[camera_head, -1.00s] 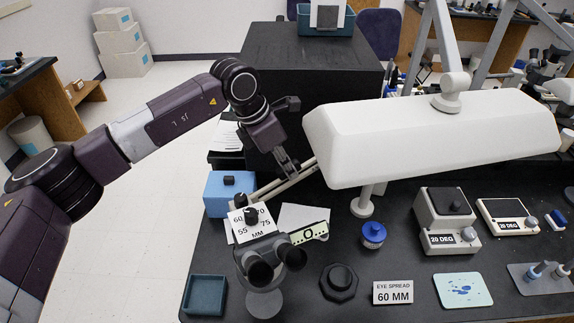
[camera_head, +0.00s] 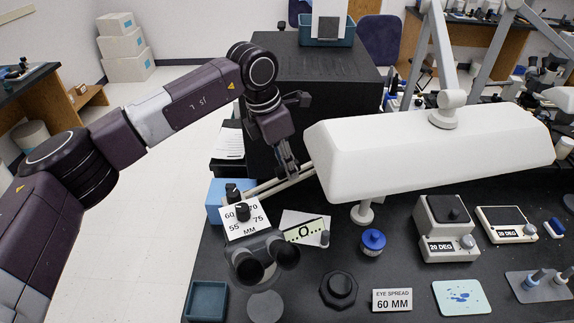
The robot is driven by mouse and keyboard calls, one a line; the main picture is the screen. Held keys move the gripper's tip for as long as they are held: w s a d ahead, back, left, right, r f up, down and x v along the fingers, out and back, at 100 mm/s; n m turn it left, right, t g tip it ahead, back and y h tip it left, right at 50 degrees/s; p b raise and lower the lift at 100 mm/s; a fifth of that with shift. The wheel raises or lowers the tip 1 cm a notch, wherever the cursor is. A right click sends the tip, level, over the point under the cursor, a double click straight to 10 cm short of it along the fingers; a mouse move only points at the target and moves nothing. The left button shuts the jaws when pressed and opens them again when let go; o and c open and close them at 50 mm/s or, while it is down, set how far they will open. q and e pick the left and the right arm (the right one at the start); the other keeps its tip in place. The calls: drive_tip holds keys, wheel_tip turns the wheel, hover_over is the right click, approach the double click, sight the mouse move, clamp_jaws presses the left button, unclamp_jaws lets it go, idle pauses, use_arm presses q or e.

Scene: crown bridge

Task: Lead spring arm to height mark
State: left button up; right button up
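The pale spring arm (camera_head: 271,187) slants from beside the white hood down left to the binocular head. The binocular head (camera_head: 262,254) has dark eyepieces and hangs above a grey disc. Behind it a pale strip (camera_head: 306,230) carries dots and a black ring, possibly the height mark. My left gripper (camera_head: 292,173) comes down from above, its fingertips at the spring arm's upper part. The fingers overlap the arm in view, so I cannot tell whether they are closed on it. My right gripper is out of view.
The big white hood (camera_head: 430,150) hangs close to the right of my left gripper, with a black cabinet (camera_head: 340,75) behind. A blue box (camera_head: 214,204), blue-capped jar (camera_head: 372,241), sign (camera_head: 392,300) and teal tray (camera_head: 206,300) stand on the black bench.

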use_arm(q)
drive_tip(key=shift+o, duration=0.7)
drive_tip(key=v, duration=1.2)
drive_tip(key=shift+s+d+f, duration=0.1)
drive_tip(key=shift+s, duration=0.05)
